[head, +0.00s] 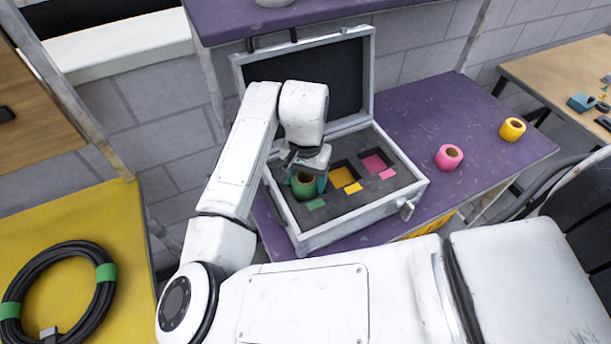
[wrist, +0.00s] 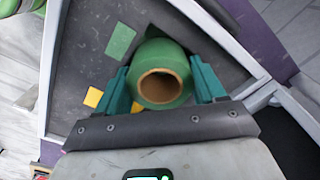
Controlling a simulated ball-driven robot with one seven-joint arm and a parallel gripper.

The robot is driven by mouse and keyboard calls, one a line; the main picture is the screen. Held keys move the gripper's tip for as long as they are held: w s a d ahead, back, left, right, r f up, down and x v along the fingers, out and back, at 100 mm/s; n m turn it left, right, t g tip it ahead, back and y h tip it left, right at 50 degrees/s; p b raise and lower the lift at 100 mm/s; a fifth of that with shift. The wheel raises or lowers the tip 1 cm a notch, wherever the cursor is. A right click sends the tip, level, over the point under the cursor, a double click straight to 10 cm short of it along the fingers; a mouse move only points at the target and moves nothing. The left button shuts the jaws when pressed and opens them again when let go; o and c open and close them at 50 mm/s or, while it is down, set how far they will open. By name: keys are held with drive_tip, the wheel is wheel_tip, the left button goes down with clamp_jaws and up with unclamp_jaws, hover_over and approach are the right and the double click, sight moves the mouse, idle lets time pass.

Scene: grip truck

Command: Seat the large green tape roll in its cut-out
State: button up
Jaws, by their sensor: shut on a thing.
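The large green tape roll (head: 303,190) is upright between the fingers of my gripper (head: 308,182), at the left end of the case's dark foam insert (head: 340,208). In the wrist view, the teal fingers of my gripper (wrist: 163,84) are shut on both sides of the green roll (wrist: 163,98), and its brown core faces the camera. A dark edge of the cut-out (wrist: 153,32) shows just beyond the roll, near a green label (wrist: 120,41). The roll is at this cut-out; how deep it sits is hidden.
The open case (head: 350,228) stands on a purple table (head: 420,105), its lid (head: 305,70) raised behind my arm. Cut-outs with yellow (head: 342,177) and pink (head: 374,163) floors lie right of the roll. A pink roll (head: 449,157) and a yellow roll (head: 512,129) stand on the table.

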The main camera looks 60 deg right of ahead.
drive_tip(key=o, duration=1.2)
drive_tip(key=shift+r+b, duration=0.45)
drive_tip(key=shift+r, duration=3.25)
